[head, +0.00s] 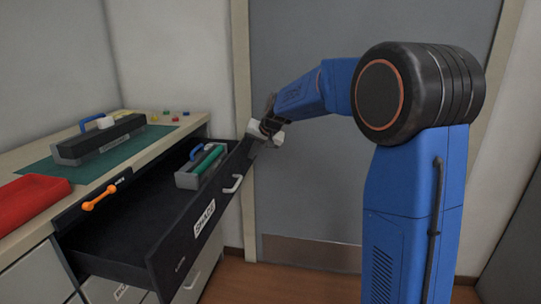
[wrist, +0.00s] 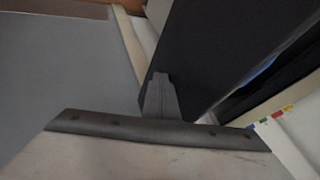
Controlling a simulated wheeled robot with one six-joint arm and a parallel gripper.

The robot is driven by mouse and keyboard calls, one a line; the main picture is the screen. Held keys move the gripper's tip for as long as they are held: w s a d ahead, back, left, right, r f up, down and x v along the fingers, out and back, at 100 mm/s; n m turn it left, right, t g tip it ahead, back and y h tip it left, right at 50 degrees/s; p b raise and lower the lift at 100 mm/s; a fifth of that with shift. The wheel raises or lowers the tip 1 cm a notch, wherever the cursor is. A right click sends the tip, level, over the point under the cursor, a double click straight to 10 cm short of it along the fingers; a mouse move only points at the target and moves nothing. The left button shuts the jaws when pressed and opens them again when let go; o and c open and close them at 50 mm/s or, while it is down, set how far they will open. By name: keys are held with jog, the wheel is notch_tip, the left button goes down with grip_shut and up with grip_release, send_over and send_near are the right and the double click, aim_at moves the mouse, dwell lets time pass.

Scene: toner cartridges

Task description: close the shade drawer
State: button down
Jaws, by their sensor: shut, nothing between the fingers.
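The shade drawer (head: 120,226) is black and stands well open from the cabinet. Its front carries a white label (head: 204,218) and a pale handle (head: 233,184). A grey toner cartridge (head: 187,180) with a green roll and a blue handle lies inside, toward the far end. My gripper (head: 262,130) is at the far upper end of the drawer front, shut and empty. In the wrist view its fingers (wrist: 160,96) overlap the dark drawer panel (wrist: 222,50). I cannot tell whether they touch it.
On the cabinet top, a black cartridge (head: 100,140) sits on a green mat (head: 45,166). A red tray (head: 27,200) and an orange handle (head: 98,198) are near the front. Small coloured pieces (head: 172,113) lie at the back. A grey door (head: 310,180) stands behind my arm.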

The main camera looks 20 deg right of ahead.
aim_at(199, 153)
jog(key=w+a, duration=0.3)
jog(key=a, duration=0.3)
jog(key=w+a, duration=0.4)
jog(key=a, duration=0.2)
jog(key=w+a, duration=0.3)
jog(key=a, duration=0.3)
jog(key=shift+w+a, duration=0.35)
jog(key=shift+w+a+r, duration=0.1)
jog(key=shift+w+a, duration=0.2)
jog(key=shift+a, duration=0.25)
